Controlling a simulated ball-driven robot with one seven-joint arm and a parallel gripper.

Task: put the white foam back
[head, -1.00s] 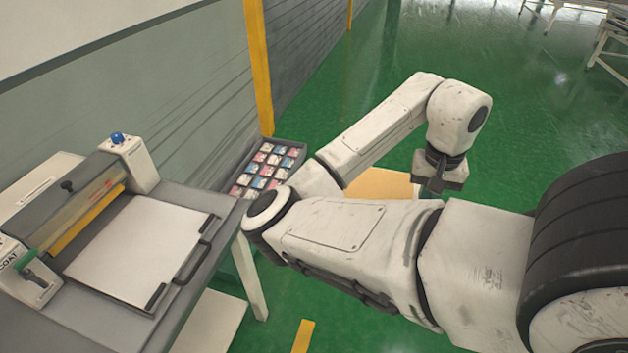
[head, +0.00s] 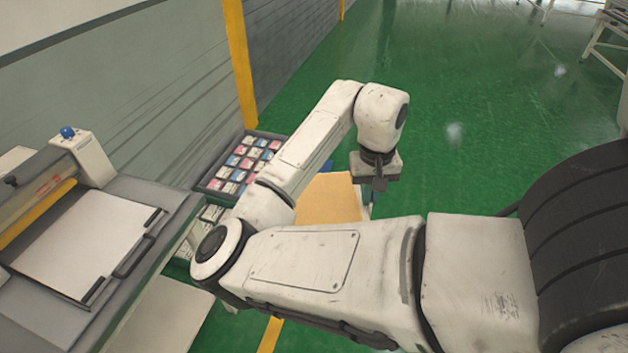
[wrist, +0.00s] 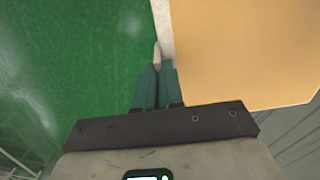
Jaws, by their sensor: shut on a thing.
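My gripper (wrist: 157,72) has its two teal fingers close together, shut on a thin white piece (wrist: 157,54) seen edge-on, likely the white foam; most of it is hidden. In the head view, my gripper (head: 379,184) points down at the right edge of a tan board (head: 325,204), and I cannot make out the held piece there. In the wrist view, the tan board (wrist: 240,50) fills the upper right, with a whitish strip (wrist: 164,22) along its left edge. I cannot tell whether the held piece touches the board.
A machine with a white plate (head: 85,240) and a dark handle stands at the left. A dark tray (head: 210,184) of red, blue and white packets lies behind my arm by the wall. A yellow post (head: 240,60) rises there. The green floor (head: 480,120) is open beyond my gripper.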

